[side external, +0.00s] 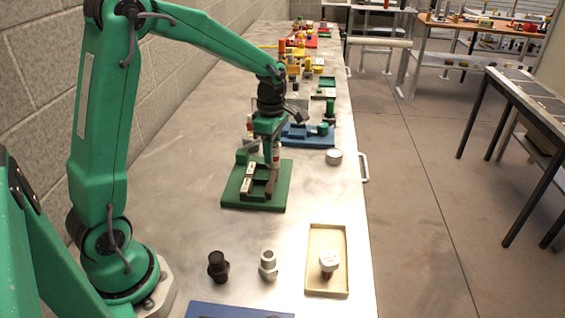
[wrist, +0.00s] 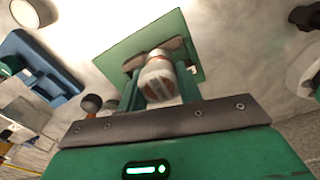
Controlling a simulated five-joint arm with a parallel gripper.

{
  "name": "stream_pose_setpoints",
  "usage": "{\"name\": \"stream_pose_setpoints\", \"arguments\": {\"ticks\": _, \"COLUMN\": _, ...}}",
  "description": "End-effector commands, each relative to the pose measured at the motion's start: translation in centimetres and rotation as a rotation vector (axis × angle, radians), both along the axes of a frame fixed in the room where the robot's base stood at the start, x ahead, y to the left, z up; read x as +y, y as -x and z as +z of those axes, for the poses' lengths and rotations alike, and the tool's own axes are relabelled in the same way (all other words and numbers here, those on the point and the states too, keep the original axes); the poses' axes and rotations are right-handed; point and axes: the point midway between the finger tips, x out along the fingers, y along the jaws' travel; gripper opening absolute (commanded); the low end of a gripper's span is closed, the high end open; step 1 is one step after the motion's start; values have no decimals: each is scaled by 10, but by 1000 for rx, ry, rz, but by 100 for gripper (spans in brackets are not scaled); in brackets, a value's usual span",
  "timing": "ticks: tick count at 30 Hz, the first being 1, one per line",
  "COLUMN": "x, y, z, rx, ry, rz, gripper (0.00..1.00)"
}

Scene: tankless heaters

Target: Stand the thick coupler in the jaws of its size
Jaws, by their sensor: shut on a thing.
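My gripper (side external: 268,143) points down over the green jaw plate (side external: 232,197) and is shut on a pale coupler with a reddish-brown band (side external: 275,157). In the wrist view the coupler (wrist: 158,82) sits between my fingers (wrist: 160,88), its striped end towards the camera. The green plate (wrist: 188,60) carries dark jaws (wrist: 172,44) with white labels. The coupler's lower end is at or just above the jaws; I cannot tell whether it touches. The fingers hide part of the fixture.
A black fitting (side external: 218,266) and a grey fitting (side external: 268,265) stand in front. A tan tray (side external: 313,287) holds a white-topped brown fitting (side external: 329,263). A blue fixture (side external: 310,138) and a round white-topped piece (side external: 334,156) are close behind the plate. Bare bench lies left.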

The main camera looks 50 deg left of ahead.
Motion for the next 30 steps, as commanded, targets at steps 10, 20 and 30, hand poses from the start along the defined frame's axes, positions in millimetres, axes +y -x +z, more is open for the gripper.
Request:
{"name": "stream_pose_setpoints", "arguments": {"ticks": 10, "x": 55, "y": -12, "z": -33, "rx": 1, "ry": 1, "rz": 2, "gripper": 4}}
{"name": "stream_pose_setpoints", "arguments": {"ticks": 20, "x": 72, "y": -16, "z": -44, "rx": -1, "ry": -1, "rz": -1, "gripper": 4}}
{"name": "stream_pose_setpoints", "arguments": {"ticks": 30, "x": 71, "y": -15, "z": -65, "rx": 2, "ry": 1, "rz": -2, "gripper": 4}}
